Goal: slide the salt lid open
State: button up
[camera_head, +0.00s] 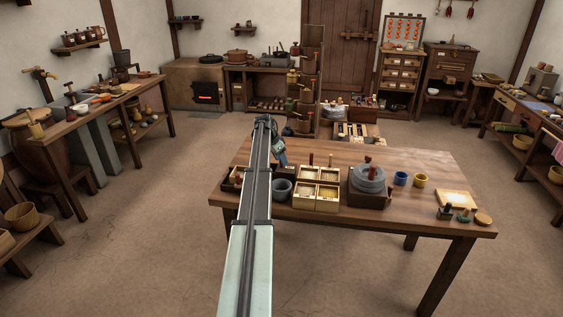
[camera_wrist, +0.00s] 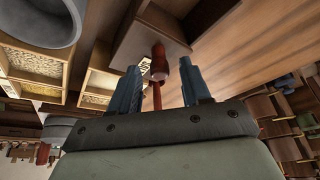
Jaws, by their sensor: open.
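My gripper (camera_head: 280,153) hangs over the back left of the table, partly hidden by my arm in the head view. In the wrist view its two blue fingers (camera_wrist: 158,68) are apart. A red turned handle (camera_wrist: 158,62) with a thin red rod shows between them; I see no clear contact. Just beyond is a wooden box (camera_wrist: 143,42) with a pale patterned patch near the handle. I cannot tell for certain whether this is the salt box or where its lid edge lies. A dark wooden box (camera_head: 230,186) stands at the table's left end in the head view.
A grey bowl (camera_head: 281,190) and pale compartment boxes (camera_head: 305,199) stand close to my arm; the bowl (camera_wrist: 40,18) also shows in the wrist view. The table's back right is clear.

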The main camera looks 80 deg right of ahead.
jog(key=shift+x, duration=0.95)
jog(key=shift+c, duration=0.2)
grip_shut()
